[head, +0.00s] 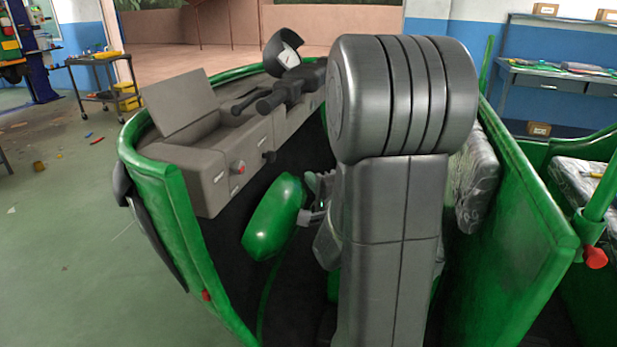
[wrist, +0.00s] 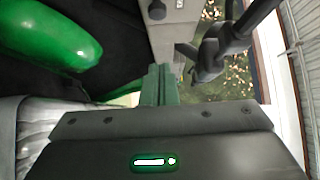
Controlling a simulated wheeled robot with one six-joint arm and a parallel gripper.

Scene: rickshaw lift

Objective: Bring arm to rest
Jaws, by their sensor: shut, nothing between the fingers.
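My gripper (wrist: 158,72) shows in the wrist view with its narrow fingers together and nothing between them. It is inside the cab of a green rickshaw (head: 540,240). In the head view my large grey arm (head: 400,240) fills the middle and hides most of my gripper. In the wrist view the fingers point toward the grey dashboard (wrist: 172,38); I cannot tell whether they touch it. The rounded green hump (wrist: 60,35) is at upper left there, and it also shows in the head view (head: 275,215).
Dark handlebars (head: 290,90) with a round gauge (head: 283,48) stand over the dashboard; a handlebar (wrist: 225,45) is right of my fingers. A grey seat (head: 478,180) is behind my arm. A tool cart (head: 105,95) and workbench (head: 555,75) stand farther off. Floor at left is mostly open.

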